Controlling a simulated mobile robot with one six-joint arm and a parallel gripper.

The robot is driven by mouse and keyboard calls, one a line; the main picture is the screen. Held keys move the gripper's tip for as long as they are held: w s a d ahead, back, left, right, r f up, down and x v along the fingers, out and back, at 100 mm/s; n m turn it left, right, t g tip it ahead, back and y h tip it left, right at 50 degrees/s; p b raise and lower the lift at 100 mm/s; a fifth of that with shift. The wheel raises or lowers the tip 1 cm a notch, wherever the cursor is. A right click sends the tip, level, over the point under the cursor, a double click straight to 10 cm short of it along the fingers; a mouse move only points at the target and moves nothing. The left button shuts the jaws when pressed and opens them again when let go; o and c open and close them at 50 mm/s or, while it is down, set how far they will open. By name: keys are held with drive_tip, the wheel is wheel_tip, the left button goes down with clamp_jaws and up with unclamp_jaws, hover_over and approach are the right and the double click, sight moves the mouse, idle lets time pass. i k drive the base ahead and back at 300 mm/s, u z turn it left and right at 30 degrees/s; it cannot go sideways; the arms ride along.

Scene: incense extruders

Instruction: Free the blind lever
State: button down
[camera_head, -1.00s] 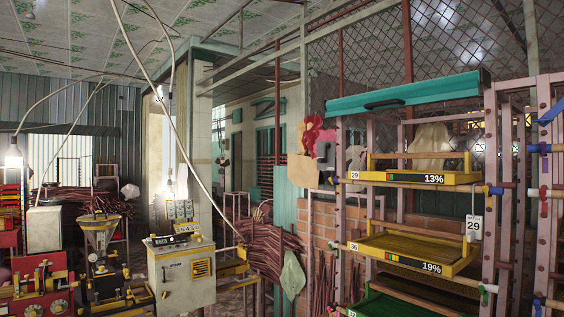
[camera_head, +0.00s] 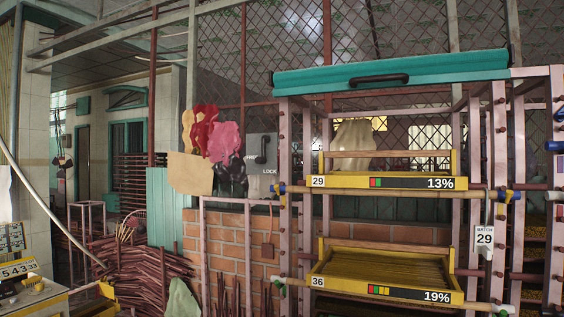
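A grey panel (camera_head: 253,172) with a dark lever (camera_head: 263,150) is on the mesh wall, left of the rack. The word LOCK is printed below the lever; lettering at the panel's left is partly hidden. Hanging cloths in red and pink (camera_head: 222,141), tan (camera_head: 190,172) and dark patterned (camera_head: 232,178) overlap the panel's left side. The lever itself shows. A rolled teal blind (camera_head: 420,68) with a black handle (camera_head: 380,79) lies across the rack's top. My gripper is not in view.
The pink-framed rack (camera_head: 499,150) holds yellow trays marked 13% (camera_head: 400,184) and 19% (camera_head: 385,290). A low brick wall (camera_head: 225,235) stands below the panel, behind a pink rail frame. Bundled reddish sticks (camera_head: 140,275) lie at lower left.

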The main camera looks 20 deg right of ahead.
sight(266, 139)
drive_tip(key=z, duration=0.35)
drive_tip(key=i, duration=0.7)
drive_tip(key=z, duration=0.4)
drive_tip(key=k, duration=0.95)
drive_tip(key=z, duration=0.15)
drive_tip(key=i, duration=0.95)
drive_tip(key=u, duration=0.05)
